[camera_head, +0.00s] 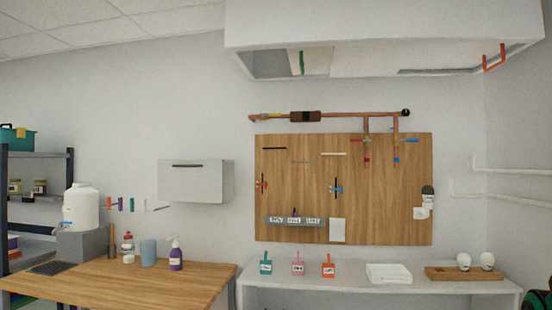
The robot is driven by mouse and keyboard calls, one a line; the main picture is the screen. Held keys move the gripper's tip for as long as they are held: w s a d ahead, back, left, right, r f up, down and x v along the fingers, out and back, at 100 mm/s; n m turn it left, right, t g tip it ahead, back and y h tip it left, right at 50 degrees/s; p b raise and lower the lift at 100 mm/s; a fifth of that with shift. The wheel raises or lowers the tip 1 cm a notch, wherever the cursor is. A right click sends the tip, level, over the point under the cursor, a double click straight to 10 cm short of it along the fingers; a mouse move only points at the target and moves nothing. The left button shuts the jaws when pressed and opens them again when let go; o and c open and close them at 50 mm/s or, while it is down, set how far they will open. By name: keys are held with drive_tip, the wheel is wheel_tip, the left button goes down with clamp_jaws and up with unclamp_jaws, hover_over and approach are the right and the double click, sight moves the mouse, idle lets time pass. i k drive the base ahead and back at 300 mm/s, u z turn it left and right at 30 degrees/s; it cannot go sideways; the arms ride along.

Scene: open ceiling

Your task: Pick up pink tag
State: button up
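The pink tag (298,268) stands on the white bench in the lower middle of the head view. It has a pale label on its front and a narrow upper part. A teal tag (265,267) is to its left and an orange-red tag (328,269) to its right, both of similar shape, with gaps between them. My gripper is not in view, so I cannot tell whether it is open or shut.
The white bench (350,290) also bears folded white cloth (389,274) and a wooden tray (440,273) with two white round things. A wooden pegboard (385,215) hangs behind. A wooden table (150,285) with a purple bottle (176,257) is left. A white hood (385,35) overhangs.

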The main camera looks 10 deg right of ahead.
sight(298, 267)
drive_tip(key=u, duration=0.75)
drive_tip(key=i, duration=1.95)
drive_tip(key=z, duration=2.3)
